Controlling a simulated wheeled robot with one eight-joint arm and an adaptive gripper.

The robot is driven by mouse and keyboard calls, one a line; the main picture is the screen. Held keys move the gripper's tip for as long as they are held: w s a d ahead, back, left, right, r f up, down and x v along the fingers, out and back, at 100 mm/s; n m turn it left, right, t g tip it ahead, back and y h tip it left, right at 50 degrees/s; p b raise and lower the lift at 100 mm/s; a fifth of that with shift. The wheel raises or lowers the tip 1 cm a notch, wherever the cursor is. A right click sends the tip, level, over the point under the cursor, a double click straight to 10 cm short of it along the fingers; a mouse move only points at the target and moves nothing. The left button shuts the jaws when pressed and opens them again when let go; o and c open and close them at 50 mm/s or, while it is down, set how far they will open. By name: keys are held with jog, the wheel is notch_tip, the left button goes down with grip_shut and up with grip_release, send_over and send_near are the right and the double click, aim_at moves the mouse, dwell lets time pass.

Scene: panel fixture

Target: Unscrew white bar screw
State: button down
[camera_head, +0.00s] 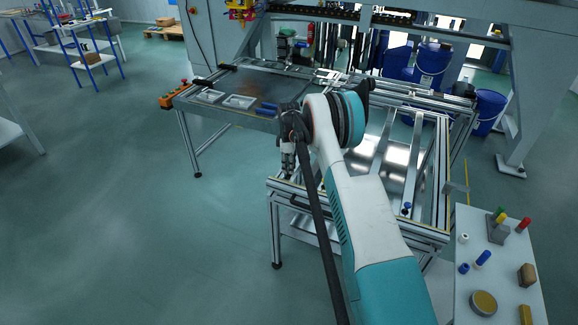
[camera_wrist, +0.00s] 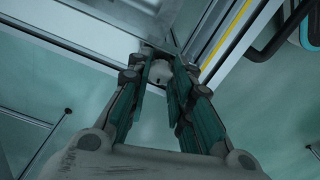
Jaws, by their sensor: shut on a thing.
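The white bar screw (camera_wrist: 160,72) shows between my fingertips in the wrist view, at the corner of the metal frame. My gripper (camera_wrist: 165,80) has its two dark green fingers closed around it, and they hide part of its sides. In the head view my gripper (camera_head: 288,168) points down at the left corner of the panel fixture (camera_head: 345,208). The screw cannot be made out there. Whether it is still seated in the frame cannot be told.
A blue knob (camera_head: 406,208) stands on the fixture's right part. A side table (camera_head: 478,262) at the lower right holds several small coloured parts. A dark-topped table (camera_head: 270,88) with grey trays stands behind the fixture. Open floor lies to the left.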

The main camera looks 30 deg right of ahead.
dwell(0.4)
jog(key=c, duration=1.4)
grip_release()
jog(key=shift+r, duration=0.1)
notch_tip(320, 180, up, 12)
